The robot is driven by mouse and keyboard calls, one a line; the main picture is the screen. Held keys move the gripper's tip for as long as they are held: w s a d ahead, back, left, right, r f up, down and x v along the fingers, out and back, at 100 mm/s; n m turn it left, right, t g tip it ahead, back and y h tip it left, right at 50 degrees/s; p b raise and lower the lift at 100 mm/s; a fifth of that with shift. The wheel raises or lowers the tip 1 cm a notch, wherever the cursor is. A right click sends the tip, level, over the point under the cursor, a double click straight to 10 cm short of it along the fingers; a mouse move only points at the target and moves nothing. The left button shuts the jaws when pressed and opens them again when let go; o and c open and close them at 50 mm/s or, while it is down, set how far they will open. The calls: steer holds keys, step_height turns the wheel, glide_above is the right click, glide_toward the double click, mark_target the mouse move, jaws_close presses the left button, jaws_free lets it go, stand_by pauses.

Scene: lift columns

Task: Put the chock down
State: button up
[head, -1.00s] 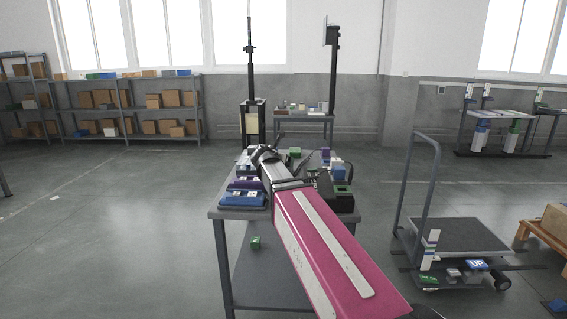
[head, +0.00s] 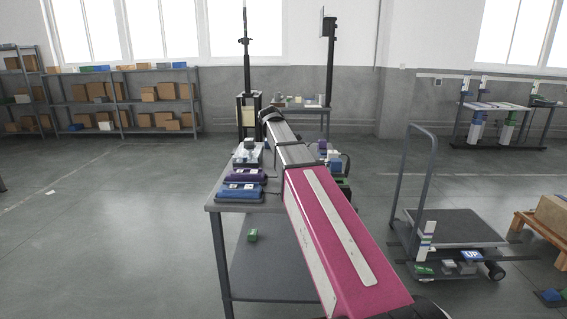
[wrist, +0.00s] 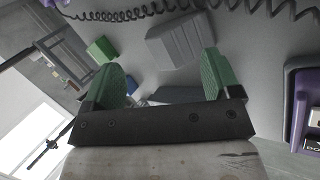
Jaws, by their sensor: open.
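In the wrist view my gripper (wrist: 163,76) is open, its two green fingers wide apart with nothing held between them. A grey block with grooves (wrist: 174,45), possibly the chock, lies on the grey surface just beyond the fingertips, apart from them. A green block (wrist: 101,49) lies to its left, beyond the left finger. In the head view my arm reaches over the grey table (head: 228,207) and hides much of its top. My gripper and the grey block cannot be made out there.
Purple (head: 244,174) and blue (head: 240,190) holders sit at the table's left edge. A small green block (head: 252,235) lies on the lower shelf. A black coiled cable (wrist: 135,13) crosses the wrist view. A cart (head: 455,228) stands to the right; floor on the left is clear.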

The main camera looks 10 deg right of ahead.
steer(key=m, duration=0.1)
steer(key=w+m+g, duration=0.1)
steer(key=m, duration=0.1)
steer(key=r+m+y, duration=0.1)
steer(key=shift+w+d+r, duration=0.1)
steer(key=shift+w+d, duration=0.15)
steer(key=shift+w, duration=0.15)
steer(key=r+m+g+y, duration=0.1)
steer(key=m, duration=0.1)
steer(key=w+r+m+g, duration=0.1)
steer(key=m, duration=0.2)
steer(key=r+m+y, duration=0.1)
steer(key=m, duration=0.1)
steer(key=shift+w+d+g+y, duration=0.25)
steer(key=shift+w+g+y, duration=0.05)
steer(key=shift+w+g, duration=0.1)
step_height(320, 180, down, 10)
steer(key=m, duration=0.2)
steer(key=shift+a+r+m+g+y, duration=0.1)
steer(key=shift+r+m+g+y, duration=0.1)
steer(key=shift+m+g+y, duration=0.15)
steer(key=shift+r, duration=0.1)
steer(key=c, duration=1.3)
